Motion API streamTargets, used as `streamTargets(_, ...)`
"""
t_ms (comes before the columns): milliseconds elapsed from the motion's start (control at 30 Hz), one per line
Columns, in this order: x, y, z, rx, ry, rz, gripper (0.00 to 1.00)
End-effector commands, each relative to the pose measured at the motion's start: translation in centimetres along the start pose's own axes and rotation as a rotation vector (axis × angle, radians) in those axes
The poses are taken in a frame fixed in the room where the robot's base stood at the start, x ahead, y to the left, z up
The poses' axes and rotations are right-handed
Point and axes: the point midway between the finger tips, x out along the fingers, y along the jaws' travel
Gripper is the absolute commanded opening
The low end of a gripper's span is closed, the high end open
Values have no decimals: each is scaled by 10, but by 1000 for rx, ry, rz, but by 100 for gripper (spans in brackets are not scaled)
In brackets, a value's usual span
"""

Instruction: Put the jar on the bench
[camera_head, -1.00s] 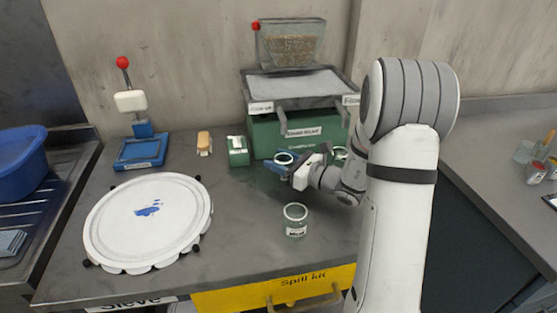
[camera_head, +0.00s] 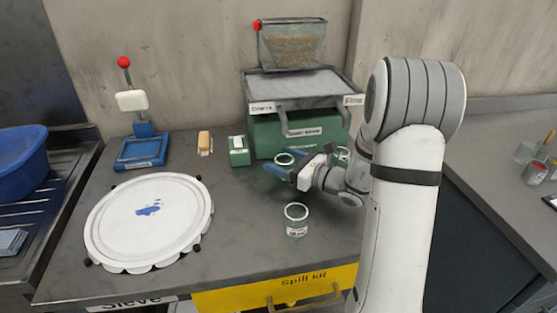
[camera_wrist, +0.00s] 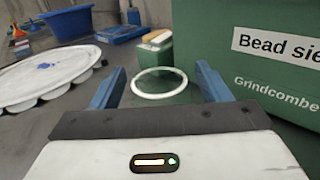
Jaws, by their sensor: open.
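Several small jars with pale rims and clear or greenish sides are in view; I cannot tell which one the task means. One jar (camera_head: 284,158) is in front of the green sieve machine, between the open fingers of my gripper (camera_head: 279,166). Its rim (camera_wrist: 160,71) shows between the two blue fingers (camera_wrist: 160,90) in the wrist view, with no clear contact. A labelled jar (camera_head: 297,220) stands upright on the grey bench (camera_head: 235,255) nearer the front. Another jar (camera_head: 342,154) is partly hidden behind my wrist.
The green bead sieve (camera_head: 268,135) stands close behind my gripper. A green box (camera_head: 239,151), a brush (camera_head: 205,143) and a blue-based stand (camera_head: 142,150) are to the left. Bare bench lies around the front jar.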

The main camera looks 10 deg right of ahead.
Motion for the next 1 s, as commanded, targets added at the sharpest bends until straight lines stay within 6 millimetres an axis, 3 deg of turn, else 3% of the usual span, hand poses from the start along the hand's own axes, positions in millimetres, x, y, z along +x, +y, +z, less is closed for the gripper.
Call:
streamTargets(300, -69, -1, -1, 1, 1, -6, 70)
streamTargets(500, -100, -1, -1, 0, 0, -5, 70)
streamTargets(700, -111, 0, -1, 0, 1, -2, 70)
streamTargets(1000, -112, 0, -1, 1, 1, -1, 70)
